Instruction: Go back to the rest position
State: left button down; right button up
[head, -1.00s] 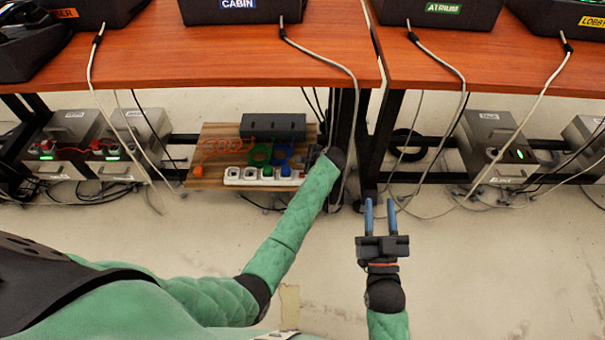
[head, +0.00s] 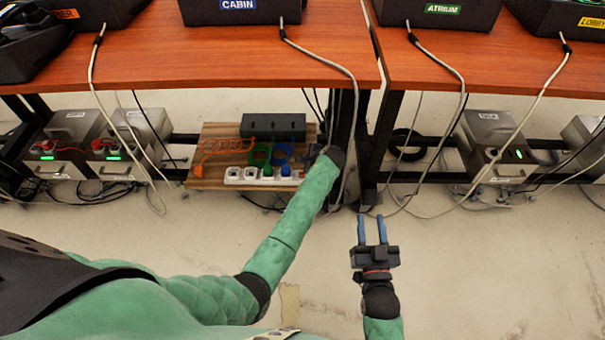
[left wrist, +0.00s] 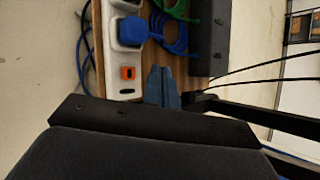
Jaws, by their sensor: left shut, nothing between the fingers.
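My left gripper is mostly hidden behind its own wrist in the head view, by the right end of the white power strip (head: 232,177). In the left wrist view its blue fingers (left wrist: 163,86) are together and empty, beside the strip's end with an orange switch (left wrist: 128,73). My right gripper (head: 372,229) is open and empty over the bare floor, its two blue fingers apart and pointing toward the table. The strip carries a green plug (head: 267,171) and a blue plug (head: 286,171).
The strip and a dark box (head: 273,126) sit on a wooden board (head: 214,131) under the table (head: 150,55). A black table leg (head: 345,150) stands close to my left wrist. Grey cables hang from the table edge. Metal boxes (head: 487,130) stand at both sides. The front floor is clear.

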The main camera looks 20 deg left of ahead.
dwell(0.4)
